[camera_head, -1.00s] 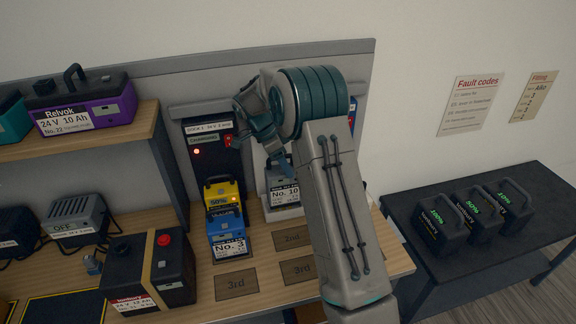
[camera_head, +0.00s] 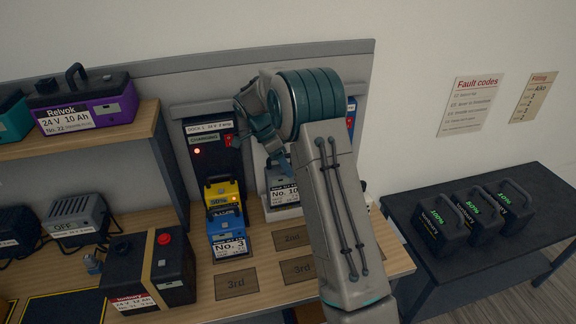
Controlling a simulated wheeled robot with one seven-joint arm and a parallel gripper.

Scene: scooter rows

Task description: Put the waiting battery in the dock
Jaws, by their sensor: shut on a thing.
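My gripper (camera_head: 275,150) is at the second dock, partly hidden behind my own arm. The left dock (camera_head: 209,155) is a dark panel with a red light and a "charging" label. A yellow battery (camera_head: 222,194) reading 50% stands in it. A blue battery labelled No. 3 (camera_head: 228,236) stands just in front of that.
Floor marks "2nd" (camera_head: 291,237) and "3rd" (camera_head: 236,283) are bare. A black battery with a tan strap (camera_head: 150,272) and a grey charger (camera_head: 77,220) stand left. A shelf holds a purple battery (camera_head: 88,108). A dark side table (camera_head: 460,282) at right carries several black batteries.

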